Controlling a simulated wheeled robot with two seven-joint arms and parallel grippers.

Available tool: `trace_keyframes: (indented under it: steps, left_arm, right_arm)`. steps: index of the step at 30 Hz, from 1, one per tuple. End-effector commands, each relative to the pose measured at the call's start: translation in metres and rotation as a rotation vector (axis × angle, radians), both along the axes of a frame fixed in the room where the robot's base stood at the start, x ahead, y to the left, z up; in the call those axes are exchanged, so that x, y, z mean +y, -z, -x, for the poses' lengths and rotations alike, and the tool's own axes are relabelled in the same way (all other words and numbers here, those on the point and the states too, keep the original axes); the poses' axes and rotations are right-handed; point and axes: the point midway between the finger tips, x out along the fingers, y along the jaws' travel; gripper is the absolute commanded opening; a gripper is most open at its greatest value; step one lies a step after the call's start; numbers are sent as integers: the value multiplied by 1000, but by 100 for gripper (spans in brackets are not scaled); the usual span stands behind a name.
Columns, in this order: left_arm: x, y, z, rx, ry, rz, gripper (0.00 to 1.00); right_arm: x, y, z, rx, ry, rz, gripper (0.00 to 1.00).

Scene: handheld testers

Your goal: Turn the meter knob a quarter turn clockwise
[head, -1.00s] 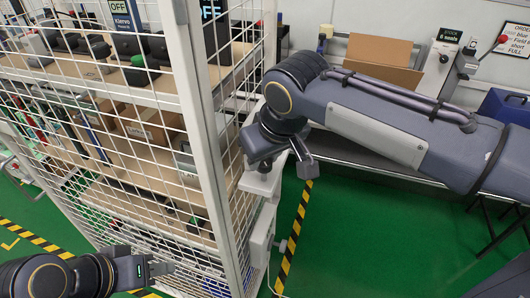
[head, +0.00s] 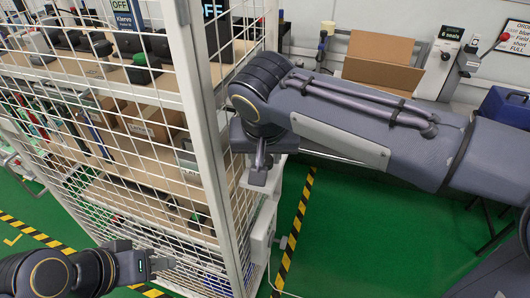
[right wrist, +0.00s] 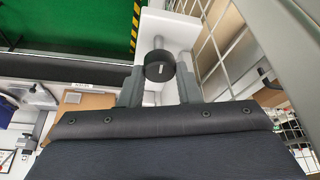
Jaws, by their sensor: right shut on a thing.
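In the right wrist view a dark round knob (right wrist: 157,73) with a short white mark sits on a white housing (right wrist: 153,28). My right gripper (right wrist: 160,72) has one finger on each side of the knob and is shut on it. In the head view my right gripper (head: 258,175) points down at the white housing (head: 266,190) beside the cage post, and hides the knob. My left gripper (head: 160,265) is low at the left in front of the cage; its jaw opening is too small to judge.
A white wire-mesh cage (head: 212,150) with shelves of testers and boxes stands just left of my right gripper. A white box (head: 262,240) is mounted low on its side. A cardboard box (head: 380,62) is on the back bench. The green floor (head: 340,220) is clear at the right.

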Motion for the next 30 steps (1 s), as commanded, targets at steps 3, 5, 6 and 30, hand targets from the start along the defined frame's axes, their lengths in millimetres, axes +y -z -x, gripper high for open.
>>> trace_keyframes:
  steps: [3,5,6,30]
  left_arm:
    - [0,0,0,0,0,0,36]
    - [0,0,0,0,0,0,36]
    - [0,0,0,0,0,0,36]
    - [0,-1,0,0,0,0,36]
  right_arm:
    - [0,-1,0,-1,4,-2,8]
    - [0,-1,0,-1,4,-2,8]
    - [0,-1,0,-1,4,-2,8]
    - [1,-20,7,-4,1,-4,52]
